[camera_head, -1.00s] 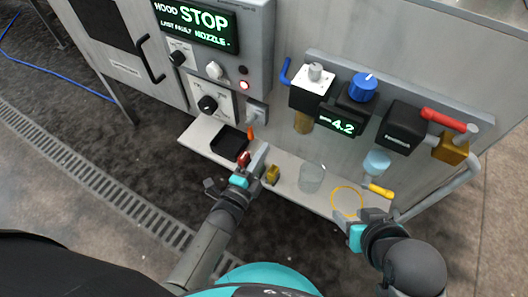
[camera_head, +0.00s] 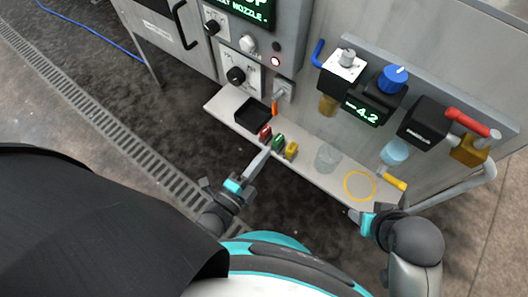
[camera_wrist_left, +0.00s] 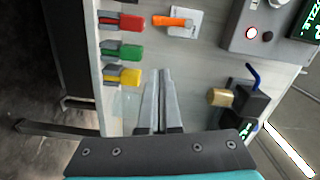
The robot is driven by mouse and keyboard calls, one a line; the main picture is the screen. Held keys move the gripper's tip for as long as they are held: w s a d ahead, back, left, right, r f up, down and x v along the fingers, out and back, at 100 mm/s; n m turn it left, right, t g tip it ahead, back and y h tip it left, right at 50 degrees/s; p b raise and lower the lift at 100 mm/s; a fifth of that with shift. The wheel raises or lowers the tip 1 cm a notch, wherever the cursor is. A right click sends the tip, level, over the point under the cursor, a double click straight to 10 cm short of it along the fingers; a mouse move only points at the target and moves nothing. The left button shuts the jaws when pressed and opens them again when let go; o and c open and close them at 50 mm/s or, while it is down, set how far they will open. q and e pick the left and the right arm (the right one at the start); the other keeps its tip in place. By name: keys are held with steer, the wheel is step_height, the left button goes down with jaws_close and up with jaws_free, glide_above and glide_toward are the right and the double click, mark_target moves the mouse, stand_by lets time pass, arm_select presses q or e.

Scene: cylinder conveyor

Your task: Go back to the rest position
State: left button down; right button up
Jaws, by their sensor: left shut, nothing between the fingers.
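My left gripper (camera_head: 264,153) is shut and empty at the front edge of the shelf (camera_head: 325,181), with its fingers pointing toward the panel. In the left wrist view its two fingers (camera_wrist_left: 161,73) lie together with nothing between them. A red piece (camera_head: 265,132), a green piece (camera_head: 278,141) and a yellow piece (camera_head: 291,150) stand in a row on the shelf just beyond the fingertips. My right gripper (camera_head: 354,215) is at the lower right, beside the shelf's front edge; its fingers are too small to judge.
A black tray (camera_head: 252,113), a clear beaker (camera_head: 328,157) and a yellow ring (camera_head: 360,186) are on the shelf. An orange lever (camera_head: 275,108) is on the panel. A yellow-handled tool (camera_head: 393,181) lies near the ring. Open floor lies left of the shelf.

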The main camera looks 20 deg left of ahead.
stand_by(0.4)
